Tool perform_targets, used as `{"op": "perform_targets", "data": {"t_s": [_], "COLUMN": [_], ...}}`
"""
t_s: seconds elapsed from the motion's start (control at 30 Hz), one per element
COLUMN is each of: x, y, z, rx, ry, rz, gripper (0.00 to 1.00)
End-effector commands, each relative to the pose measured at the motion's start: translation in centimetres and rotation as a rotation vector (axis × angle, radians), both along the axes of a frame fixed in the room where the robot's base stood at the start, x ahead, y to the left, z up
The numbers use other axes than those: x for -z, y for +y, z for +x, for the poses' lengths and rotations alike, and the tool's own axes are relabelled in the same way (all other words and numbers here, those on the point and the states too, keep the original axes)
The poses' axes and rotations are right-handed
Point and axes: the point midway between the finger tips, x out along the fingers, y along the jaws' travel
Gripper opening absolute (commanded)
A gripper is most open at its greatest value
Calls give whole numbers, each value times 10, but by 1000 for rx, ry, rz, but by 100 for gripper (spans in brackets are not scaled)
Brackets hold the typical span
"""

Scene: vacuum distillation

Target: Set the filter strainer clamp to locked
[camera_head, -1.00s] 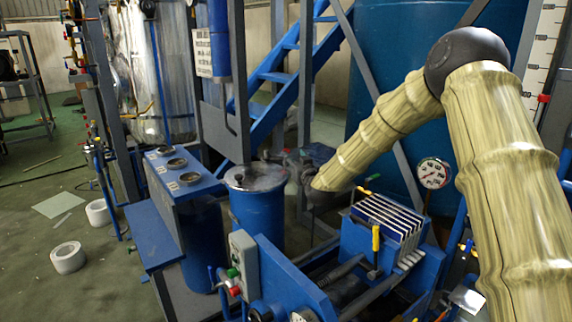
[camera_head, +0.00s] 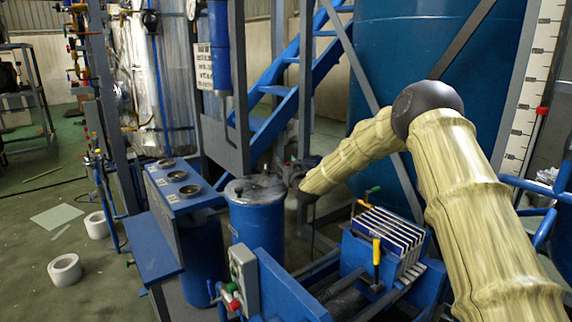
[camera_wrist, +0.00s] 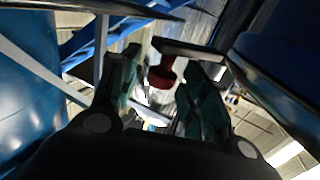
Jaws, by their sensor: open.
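A blue cylindrical vessel (camera_head: 257,225) with a grey round lid (camera_head: 256,187) stands at the middle; it looks like the strainer. A small dark knob shows at the lid's left edge; I cannot tell whether this is the clamp or how it is set. My gripper (camera_head: 296,172) is small and dark at the lid's right rear side. In the wrist view my gripper (camera_wrist: 160,78) has its two fingers apart. A dark red knob (camera_wrist: 161,76) on a pale bar shows between or beyond them; contact is not visible.
A filter press with white plates (camera_head: 388,236) and a yellow handle (camera_head: 376,252) stands right of the vessel, below my arm. A blue bench (camera_head: 185,198) with round ports is at left. A grey post (camera_head: 306,80), stairs and a large blue tank (camera_head: 420,50) stand behind.

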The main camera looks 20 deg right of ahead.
Motion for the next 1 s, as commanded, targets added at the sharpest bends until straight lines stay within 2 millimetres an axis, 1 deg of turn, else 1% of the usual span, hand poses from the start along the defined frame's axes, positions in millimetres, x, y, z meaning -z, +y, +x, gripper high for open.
{"op": "perform_targets", "data": {"t_s": [0.13, 0.43, 0.57, 0.6, 0.67, 0.7, 0.87, 0.93, 1.0], "x": [0, 0, 0, 0, 0, 0, -1, -1, -2], "y": [0, 0, 0, 0, 0, 0, -1, -7, -17], "z": [7, 8, 8, 8, 8, 8, 7, 5, 1], "rx": [0, 0, 0, 0, 0, 0, 3, 17, 45], "ry": [-1, 0, 0, 0, 0, 0, -1, -1, -1], "rz": [0, 1, 0, 1, 0, 0, 1, 1, 3], "gripper": [45, 45, 22, 14, 3, 0, 0, 0, 0]}}
